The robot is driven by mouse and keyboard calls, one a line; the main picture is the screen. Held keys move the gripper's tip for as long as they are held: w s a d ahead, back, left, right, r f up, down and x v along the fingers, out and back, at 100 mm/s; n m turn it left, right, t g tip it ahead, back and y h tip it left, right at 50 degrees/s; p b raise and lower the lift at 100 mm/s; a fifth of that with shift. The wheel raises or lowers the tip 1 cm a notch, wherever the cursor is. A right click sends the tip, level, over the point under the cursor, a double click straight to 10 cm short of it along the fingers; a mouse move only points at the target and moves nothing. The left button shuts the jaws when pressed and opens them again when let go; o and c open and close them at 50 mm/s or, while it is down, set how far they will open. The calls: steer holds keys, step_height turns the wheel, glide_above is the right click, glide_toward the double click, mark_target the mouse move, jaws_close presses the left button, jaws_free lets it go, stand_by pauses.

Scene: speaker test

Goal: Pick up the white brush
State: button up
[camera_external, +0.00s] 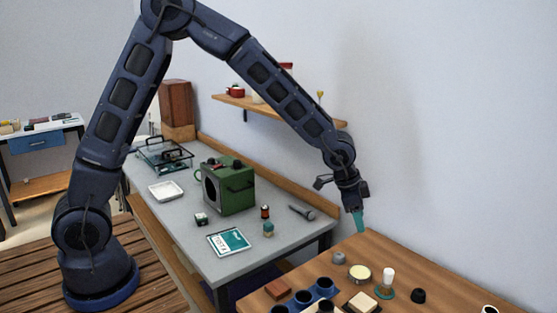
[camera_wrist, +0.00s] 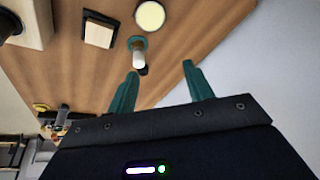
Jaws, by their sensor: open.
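The white brush (camera_external: 388,276) seems to be the small white upright cylinder on a round teal base, on the wooden table (camera_external: 437,275). In the wrist view the white brush (camera_wrist: 138,60) is just beyond the left fingertip, its white end toward the camera. My gripper (camera_external: 360,226) is above the wooden table, up and to the left of the brush, with teal fingers pointing down. In the wrist view my gripper (camera_wrist: 160,69) has its fingers apart with nothing between them. The brush lies nearer the left finger than the right one.
A round cream-topped tin (camera_external: 360,273) and a small grey piece (camera_external: 338,258) stand left of the brush. A pale square block (camera_external: 362,302) and dark cups (camera_external: 325,286) are in front. A wall rises behind the table.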

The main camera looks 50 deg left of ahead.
steer(key=m+h, duration=0.1)
glide_toward(386, 276)
steer(key=w+a, duration=0.1)
steer(key=w, duration=0.1)
steer(key=shift+g, duration=0.3)
steer(key=shift+s+x, duration=0.15)
steer(key=shift+x, duration=2.65)
steer(key=shift+s+x, duration=0.15)
steer(key=shift+x, duration=2.65)
steer(key=c, duration=1.1)
steer(key=shift+r, duration=0.1)
